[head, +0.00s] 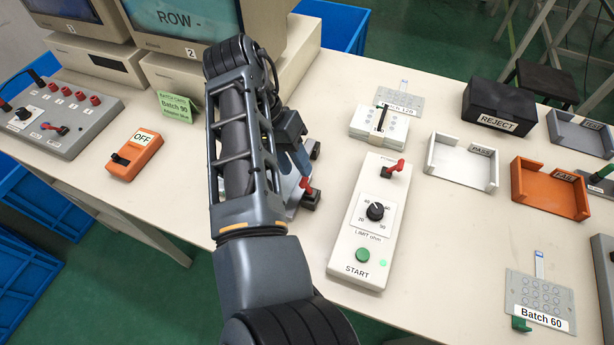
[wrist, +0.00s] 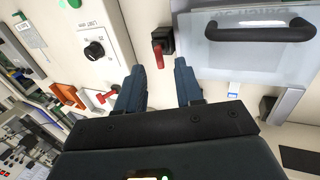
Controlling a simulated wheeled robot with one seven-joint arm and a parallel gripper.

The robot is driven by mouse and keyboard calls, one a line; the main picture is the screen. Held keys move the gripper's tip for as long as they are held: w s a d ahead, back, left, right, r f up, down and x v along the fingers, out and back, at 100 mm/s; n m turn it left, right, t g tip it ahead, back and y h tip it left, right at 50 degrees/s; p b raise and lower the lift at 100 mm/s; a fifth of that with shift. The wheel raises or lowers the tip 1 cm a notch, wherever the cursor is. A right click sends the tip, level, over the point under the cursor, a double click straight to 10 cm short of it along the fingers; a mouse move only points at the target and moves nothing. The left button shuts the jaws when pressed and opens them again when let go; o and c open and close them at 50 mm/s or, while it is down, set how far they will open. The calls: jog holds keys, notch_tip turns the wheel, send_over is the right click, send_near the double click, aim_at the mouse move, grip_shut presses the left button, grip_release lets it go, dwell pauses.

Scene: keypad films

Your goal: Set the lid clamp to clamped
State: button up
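The lid clamp (head: 308,196) is a red lever on a small black block, just right of my arm in the head view. In the wrist view the clamp (wrist: 160,48) lies just ahead of my fingertips, its red lever pointing toward them. Beside it is a clear lid (wrist: 225,52) with a black bar handle (wrist: 262,31). My gripper (wrist: 160,82) is open, with two separate dark fingers and nothing between them. In the head view my arm hides most of the lidded fixture; my gripper (head: 297,150) is partly seen there.
A white control box (head: 366,220) with a red switch, black LIMIT dial and green START button stands close to the right. PASS (head: 462,180) and orange FAIL (head: 552,212) trays, a black REJECT box (head: 500,105) and a Batch 60 film (head: 540,290) lie farther right.

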aim_at(304, 181)
jog(key=shift+x, duration=2.7)
jog(key=shift+c, duration=0.3)
grip_shut()
